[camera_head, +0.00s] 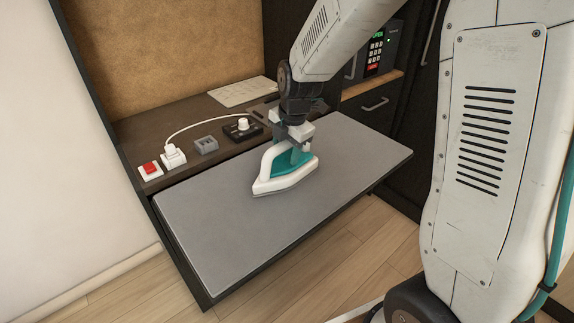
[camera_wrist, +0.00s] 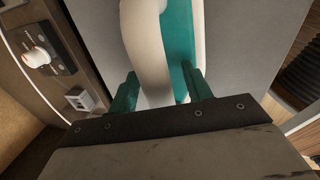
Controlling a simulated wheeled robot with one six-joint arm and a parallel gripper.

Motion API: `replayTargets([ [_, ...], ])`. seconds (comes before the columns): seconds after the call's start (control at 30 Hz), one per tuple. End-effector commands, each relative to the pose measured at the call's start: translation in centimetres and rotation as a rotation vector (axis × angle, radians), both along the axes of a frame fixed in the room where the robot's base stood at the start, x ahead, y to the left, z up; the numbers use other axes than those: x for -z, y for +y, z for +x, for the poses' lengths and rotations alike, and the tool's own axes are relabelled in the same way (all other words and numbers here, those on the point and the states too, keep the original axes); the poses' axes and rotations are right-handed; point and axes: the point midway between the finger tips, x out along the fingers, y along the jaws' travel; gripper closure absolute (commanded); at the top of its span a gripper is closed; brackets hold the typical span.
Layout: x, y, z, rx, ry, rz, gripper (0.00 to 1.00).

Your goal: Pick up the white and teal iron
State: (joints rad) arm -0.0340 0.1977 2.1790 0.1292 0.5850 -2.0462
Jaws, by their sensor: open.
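The white and teal iron (camera_head: 284,170) lies on the grey ironing board (camera_head: 225,235), its pointed end toward the lower left in the head view. My gripper (camera_head: 297,146) is at the iron's rear end, pointing down from above. In the wrist view the iron's white handle (camera_wrist: 150,50) runs up from between the two fingers of my gripper (camera_wrist: 163,88). The fingers are open, one on each side of the handle. I cannot tell whether either finger touches it. The iron's lower part is partly hidden by the gripper in the wrist view.
Behind the board, the dark counter (camera_head: 135,130) holds a red switch (camera_head: 150,169), a plug (camera_head: 172,155), a grey socket box (camera_head: 206,145) and a black unit with a white knob (camera_head: 243,128). A safe (camera_head: 378,50) stands at the back right. The board around the iron is clear.

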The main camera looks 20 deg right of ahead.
Motion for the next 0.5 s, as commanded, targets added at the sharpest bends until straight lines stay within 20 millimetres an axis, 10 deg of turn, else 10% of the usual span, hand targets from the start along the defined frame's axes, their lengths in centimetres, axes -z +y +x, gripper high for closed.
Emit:
replayTargets([
  [0.07, -0.01, 0.00, 0.00, 0.000, 0.000, 0.000, 0.53],
  [0.23, -0.03, -0.01, -0.01, 0.001, 0.000, 0.000, 1.00],
  [0.5, -0.04, -0.01, -0.02, 0.001, 0.000, 0.000, 1.00],
])
